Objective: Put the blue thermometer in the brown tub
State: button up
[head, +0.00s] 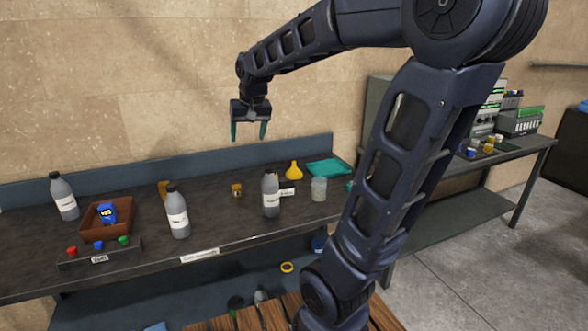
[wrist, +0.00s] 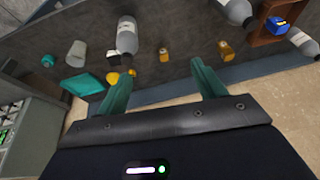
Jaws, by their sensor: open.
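The blue thermometer (head: 107,212) has a yellow display and sits inside the brown tub (head: 126,225) at the left of the bench. In the wrist view the blue thermometer (wrist: 278,23) and the brown tub (wrist: 260,38) show at the upper right. My gripper (head: 248,136) is open and empty, fingers pointing down, high above the middle of the bench and to the right of the tub. Both green fingers of my gripper (wrist: 161,72) show in the wrist view with nothing between them.
Grey bottles stand left (head: 64,198), middle (head: 177,214) and right (head: 270,194) on the dark bench. A rack with red, blue and green caps (head: 100,252) lies before the tub. A yellow flask (head: 294,171), teal cloth (head: 328,167) and pale beaker (head: 319,189) are at the right.

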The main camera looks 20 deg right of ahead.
jog(key=s+d+f, duration=0.2)
jog(key=s+d, duration=0.1)
jog(key=s, duration=0.6)
jog(key=s+d+f, duration=0.3)
jog(key=s+d, duration=0.1)
jog(key=s, duration=0.4)
jog(key=shift+s+d+h, duration=0.2)
jog(key=shift+s+h, duration=0.15)
jog(key=shift+h, duration=0.05)
